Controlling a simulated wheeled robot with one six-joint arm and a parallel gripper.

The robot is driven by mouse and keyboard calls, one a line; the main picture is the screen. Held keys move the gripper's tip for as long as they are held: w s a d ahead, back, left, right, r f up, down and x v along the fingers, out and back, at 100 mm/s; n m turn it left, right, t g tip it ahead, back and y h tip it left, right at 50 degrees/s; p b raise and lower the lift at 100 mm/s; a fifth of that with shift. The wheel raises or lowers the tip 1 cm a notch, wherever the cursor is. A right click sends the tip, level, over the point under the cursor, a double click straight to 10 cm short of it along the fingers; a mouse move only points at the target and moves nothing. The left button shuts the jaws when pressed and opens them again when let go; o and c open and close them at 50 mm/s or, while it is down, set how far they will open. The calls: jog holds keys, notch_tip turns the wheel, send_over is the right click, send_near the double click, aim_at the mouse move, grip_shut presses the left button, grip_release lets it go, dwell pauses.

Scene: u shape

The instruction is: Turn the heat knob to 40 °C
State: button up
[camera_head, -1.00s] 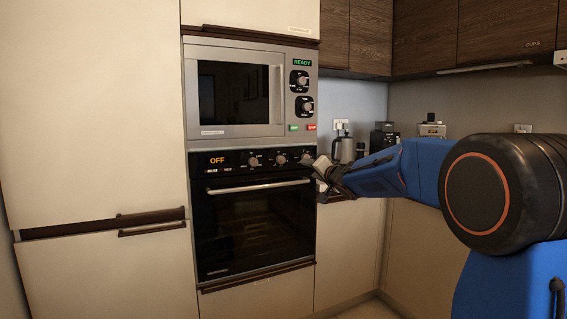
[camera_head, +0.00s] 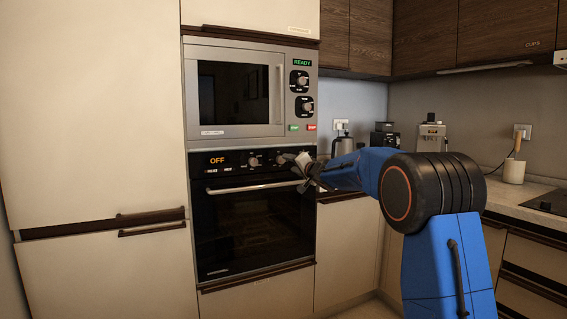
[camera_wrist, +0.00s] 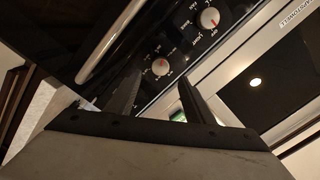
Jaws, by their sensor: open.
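The built-in oven has a black control panel (camera_head: 237,171) with a lit "OFF" display. A round knob (camera_head: 253,162) and one to its right (camera_head: 281,159) show on it; I cannot read which is for heat. My gripper (camera_head: 302,167) is open at the panel's right part and covers some of it. In the wrist view, a pale knob with a red mark (camera_wrist: 160,67) lies just beyond and between the fingertips of my gripper (camera_wrist: 163,82), apart from them as far as I can tell. A second knob (camera_wrist: 209,18) is further up right. Their settings are too small to read.
The oven's bar handle (camera_head: 258,187) runs just below the panel. A microwave (camera_head: 239,92) with a "READY" display is above. A kettle (camera_head: 342,146) and coffee machine (camera_head: 431,136) stand on the right-hand counter. Tall pale cabinets fill the left.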

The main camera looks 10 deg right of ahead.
aim_at(282, 160)
jog(key=x, duration=0.7)
jog(key=shift+w+a, duration=0.1)
jog(key=shift+w, duration=0.2)
jog(key=c, duration=1)
